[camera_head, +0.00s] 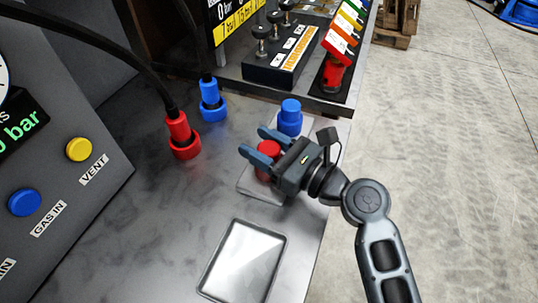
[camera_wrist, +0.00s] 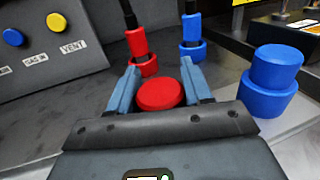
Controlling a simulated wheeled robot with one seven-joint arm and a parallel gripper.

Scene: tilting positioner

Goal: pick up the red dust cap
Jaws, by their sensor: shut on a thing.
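The red dust cap (camera_wrist: 159,95) sits between the two blue-grey fingers of my gripper (camera_wrist: 160,88) in the wrist view, and the gripper is shut on it. In the head view my gripper (camera_head: 261,147) is over the pale plate (camera_head: 252,185) on the bench, and part of the red cap (camera_head: 267,148) shows beside the fingers. Its underside is hidden, so I cannot tell whether it touches the plate. A blue dust cap (camera_head: 290,115) stands just behind my gripper; it also shows at the right in the wrist view (camera_wrist: 273,78).
A red hose connector (camera_head: 181,140) and a blue hose connector (camera_head: 212,103) stand upright to the left, with black hoses. A control panel (camera_head: 60,150) with buttons fills the left. A valve block (camera_head: 285,60) is at the back. A shallow square tray (camera_head: 243,258) lies in front.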

